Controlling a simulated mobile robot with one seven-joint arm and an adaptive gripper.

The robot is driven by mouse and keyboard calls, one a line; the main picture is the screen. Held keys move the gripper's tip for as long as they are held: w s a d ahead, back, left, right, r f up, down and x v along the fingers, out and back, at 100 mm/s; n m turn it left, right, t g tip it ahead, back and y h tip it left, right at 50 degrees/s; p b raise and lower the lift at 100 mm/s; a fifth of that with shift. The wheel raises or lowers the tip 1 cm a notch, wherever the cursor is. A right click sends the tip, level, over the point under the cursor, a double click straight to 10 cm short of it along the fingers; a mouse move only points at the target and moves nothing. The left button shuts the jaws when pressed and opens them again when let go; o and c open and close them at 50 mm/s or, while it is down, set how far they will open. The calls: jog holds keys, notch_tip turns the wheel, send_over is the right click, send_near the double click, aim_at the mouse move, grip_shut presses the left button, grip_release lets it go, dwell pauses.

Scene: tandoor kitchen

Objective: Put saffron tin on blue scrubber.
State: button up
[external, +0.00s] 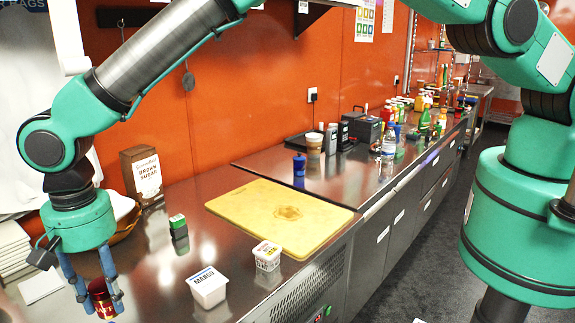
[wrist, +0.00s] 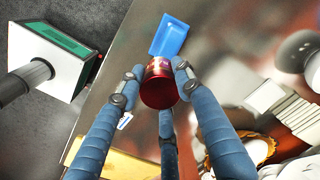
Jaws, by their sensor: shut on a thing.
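The saffron tin (external: 101,298), red and shiny, is held between the blue fingers of my gripper (external: 92,292) at the lower left of the external view. In the wrist view my gripper (wrist: 150,80) is shut around the tin (wrist: 158,88), which sits between the fingertips. The blue scrubber (wrist: 171,34), a blue rectangular piece, lies on the steel counter just beyond the tin in the wrist view. The scrubber is not visible in the external view. I cannot tell how high the tin is above the counter.
A white tub (external: 208,288), a small labelled tub (external: 267,255), a green-topped box (external: 178,226) and a yellow cutting board (external: 325,219) are on the counter to the right. A brown sugar box (external: 142,175) and a basket (external: 125,225) stand behind my gripper.

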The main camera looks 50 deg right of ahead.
aim_at(110, 308)
jog(key=shift+f+p, duration=0.5)
jog(key=shift+f, duration=1.25)
jog(key=shift+f, duration=0.15)
jog(key=o, duration=1.2)
jog(key=shift+c, duration=0.2)
notch_tip(110, 308, up, 12)
jog(key=shift+r+b, duration=0.15)
jog(key=shift+b, duration=1)
